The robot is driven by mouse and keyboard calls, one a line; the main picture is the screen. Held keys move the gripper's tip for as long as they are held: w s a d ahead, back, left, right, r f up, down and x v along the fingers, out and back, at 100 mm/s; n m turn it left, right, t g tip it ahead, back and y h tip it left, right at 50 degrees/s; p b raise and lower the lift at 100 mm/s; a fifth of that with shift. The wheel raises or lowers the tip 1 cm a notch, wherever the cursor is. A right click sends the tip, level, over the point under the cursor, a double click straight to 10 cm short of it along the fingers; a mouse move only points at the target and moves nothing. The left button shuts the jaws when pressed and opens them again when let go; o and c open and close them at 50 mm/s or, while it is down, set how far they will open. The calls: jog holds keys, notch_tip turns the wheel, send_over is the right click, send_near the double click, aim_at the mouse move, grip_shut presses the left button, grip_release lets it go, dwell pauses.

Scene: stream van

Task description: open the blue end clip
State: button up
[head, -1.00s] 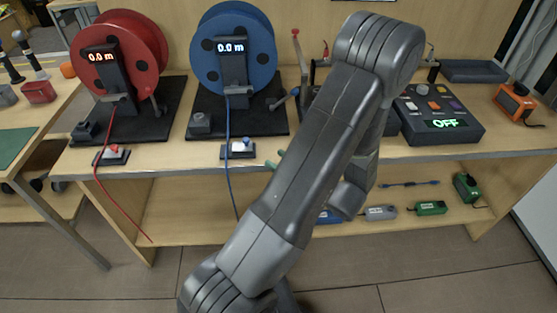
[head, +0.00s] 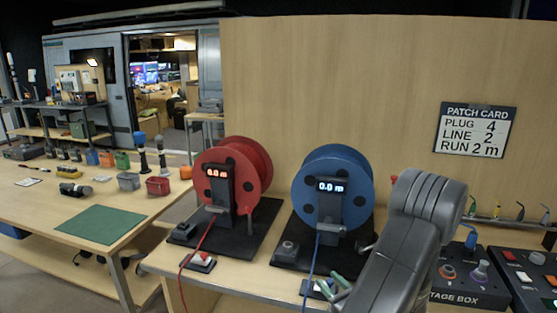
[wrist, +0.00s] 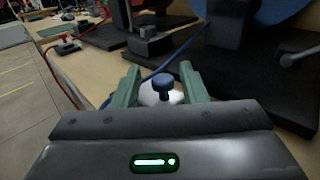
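The blue end clip (head: 319,288) sits at the front edge of the bench, below the blue reel (head: 333,187); my gripper partly covers it in the head view. My gripper (wrist: 160,80) is open around the knob, with a visible gap on each side. The gripper also shows in the head view (head: 339,288). The blue cable (wrist: 168,62) runs from the reel down to the clip. Whether the clip is open or closed I cannot tell.
The red reel (head: 231,180) and red end clip (head: 201,262) stand to the left. The blue reel's black base (wrist: 245,75) lies just behind my fingers. A stage box (head: 466,283) is at the right. A patch card (head: 475,131) hangs on the back panel.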

jog(key=shift+w+a+r, duration=0.1)
jog(key=shift+w+a, duration=0.15)
jog(key=shift+w, duration=0.2)
jog(key=shift+p, duration=0.3)
jog(key=shift+d, duration=0.1)
jog(key=shift+s+f+b, duration=0.1)
jog(key=shift+f+b, duration=0.1)
jog(key=shift+b, duration=0.2)
